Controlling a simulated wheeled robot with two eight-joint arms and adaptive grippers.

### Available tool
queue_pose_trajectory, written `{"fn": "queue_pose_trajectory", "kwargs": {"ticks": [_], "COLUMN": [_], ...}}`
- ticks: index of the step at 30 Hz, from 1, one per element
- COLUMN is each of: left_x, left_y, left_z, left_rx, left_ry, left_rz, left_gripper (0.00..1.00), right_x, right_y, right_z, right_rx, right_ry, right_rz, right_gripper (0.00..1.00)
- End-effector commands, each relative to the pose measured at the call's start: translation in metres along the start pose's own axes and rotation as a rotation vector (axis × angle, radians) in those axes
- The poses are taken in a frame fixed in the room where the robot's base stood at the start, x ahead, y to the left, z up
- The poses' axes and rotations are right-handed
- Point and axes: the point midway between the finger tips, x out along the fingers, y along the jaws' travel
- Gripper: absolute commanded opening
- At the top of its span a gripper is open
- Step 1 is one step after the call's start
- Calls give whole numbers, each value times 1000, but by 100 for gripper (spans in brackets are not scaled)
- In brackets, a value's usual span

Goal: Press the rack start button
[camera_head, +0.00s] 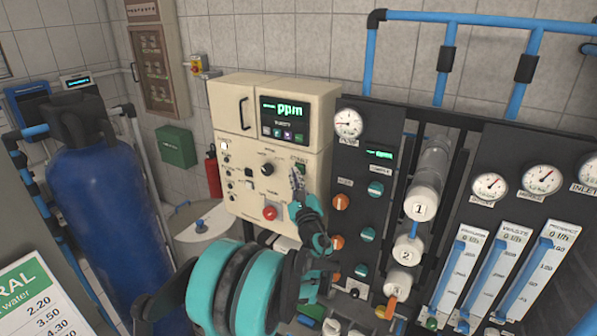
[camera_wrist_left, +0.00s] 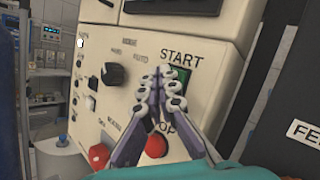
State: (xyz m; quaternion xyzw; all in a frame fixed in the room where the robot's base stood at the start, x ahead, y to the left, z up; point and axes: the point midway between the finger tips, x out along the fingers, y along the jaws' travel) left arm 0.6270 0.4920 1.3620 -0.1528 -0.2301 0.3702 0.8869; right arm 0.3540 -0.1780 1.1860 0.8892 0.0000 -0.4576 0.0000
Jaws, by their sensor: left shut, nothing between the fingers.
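The rack start button (camera_head: 302,164) is a green square on the right side of the cream control box (camera_head: 240,150). In the left wrist view the green start button (camera_wrist_left: 184,74) sits under the START label and is partly hidden behind my fingertips. My left gripper (camera_head: 296,174) is shut and empty, its fingers pointing up at the panel just below and beside the button. In the left wrist view the shut fingertips of the gripper (camera_wrist_left: 165,74) overlap the button's left edge. I cannot tell whether they touch it. My right gripper is not in view.
A red stop button (camera_wrist_left: 156,146) lies just below the fingers. A black selector knob (camera_wrist_left: 113,74) is to the left, and another red button (camera_wrist_left: 98,155) is lower left. A black panel (camera_head: 355,190) with gauges and orange and teal knobs stands right of the box.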

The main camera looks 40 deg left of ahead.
Motion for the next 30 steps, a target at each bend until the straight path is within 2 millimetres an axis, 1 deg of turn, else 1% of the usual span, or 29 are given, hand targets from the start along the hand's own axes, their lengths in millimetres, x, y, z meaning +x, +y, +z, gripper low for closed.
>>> {"fn": "queue_pose_trajectory", "kwargs": {"ticks": [30], "left_x": [6], "left_y": [-5], "left_z": [-4], "left_rx": [0], "left_ry": [0], "left_rz": [0], "left_gripper": [0], "right_x": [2], "right_y": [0], "right_z": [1], "right_rx": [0], "right_ry": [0], "right_rz": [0], "right_gripper": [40]}}
